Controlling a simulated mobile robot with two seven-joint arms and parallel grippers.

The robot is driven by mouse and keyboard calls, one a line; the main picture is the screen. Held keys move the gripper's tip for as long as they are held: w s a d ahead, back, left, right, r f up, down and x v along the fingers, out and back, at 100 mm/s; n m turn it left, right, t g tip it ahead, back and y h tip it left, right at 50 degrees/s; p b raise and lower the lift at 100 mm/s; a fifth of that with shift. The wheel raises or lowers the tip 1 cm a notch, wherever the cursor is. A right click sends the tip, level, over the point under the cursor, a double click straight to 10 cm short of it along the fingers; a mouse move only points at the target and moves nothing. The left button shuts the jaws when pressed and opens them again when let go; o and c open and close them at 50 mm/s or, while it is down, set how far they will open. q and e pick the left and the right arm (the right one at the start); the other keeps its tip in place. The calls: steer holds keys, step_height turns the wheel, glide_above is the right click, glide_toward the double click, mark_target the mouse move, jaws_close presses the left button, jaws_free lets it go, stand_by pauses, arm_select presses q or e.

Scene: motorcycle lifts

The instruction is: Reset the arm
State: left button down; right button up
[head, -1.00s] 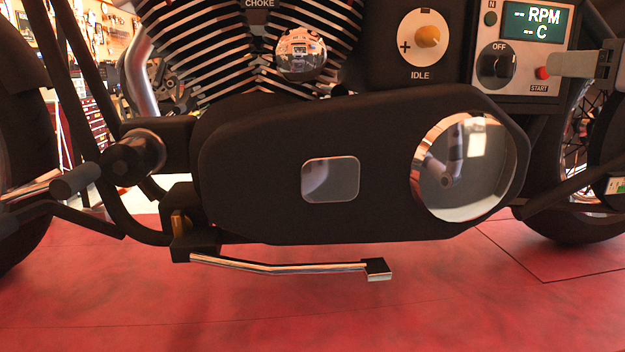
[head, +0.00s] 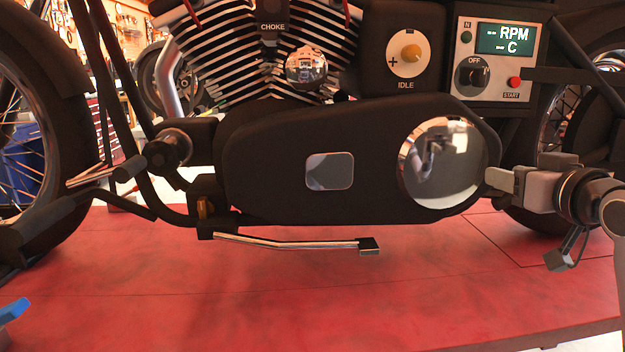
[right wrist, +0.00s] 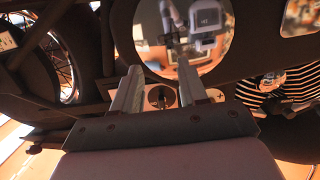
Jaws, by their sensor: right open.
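My right gripper (head: 500,180) comes in from the right in the head view, in front of the motorcycle's lower right side, beside the round mirror-like cover (head: 440,165). It is below the control panel (head: 497,95) and its red START button (head: 514,82). In the right wrist view, the two fingers of the gripper (right wrist: 160,75) stand apart with nothing held between them. The round cover (right wrist: 205,62) shows beyond the fingertips, and a dark knob (right wrist: 160,97) shows behind them. My left gripper is not in view.
The motorcycle stands over a red platform (head: 300,310). The idle knob (head: 411,52), the choke label, and a chrome foot lever (head: 290,243) are on its side. A blue object (head: 12,310) shows at the lower left edge. The platform's front is clear.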

steer(key=s+a+f+g+p, duration=0.1)
steer(key=s+a+f+p, duration=0.15)
steer(key=f, duration=0.95)
steer(key=s+a+f+g+p, duration=0.1)
steer(key=s+a+f+g, duration=0.15)
steer(key=f, duration=0.95)
steer(key=s+a+f+g+p, duration=0.1)
steer(key=s+a+f+p, duration=0.1)
steer(key=s+f, duration=0.6)
steer(key=s+a+f+n+g+p, duration=0.1)
steer(key=s+a+f, duration=0.4)
steer(key=s, duration=0.8)
step_height(320, 180, down, 4)
steer(key=shift+s+r+y+p, duration=0.1)
steer(key=shift+s+y+p, duration=0.3)
steer(key=shift+p, duration=0.1)
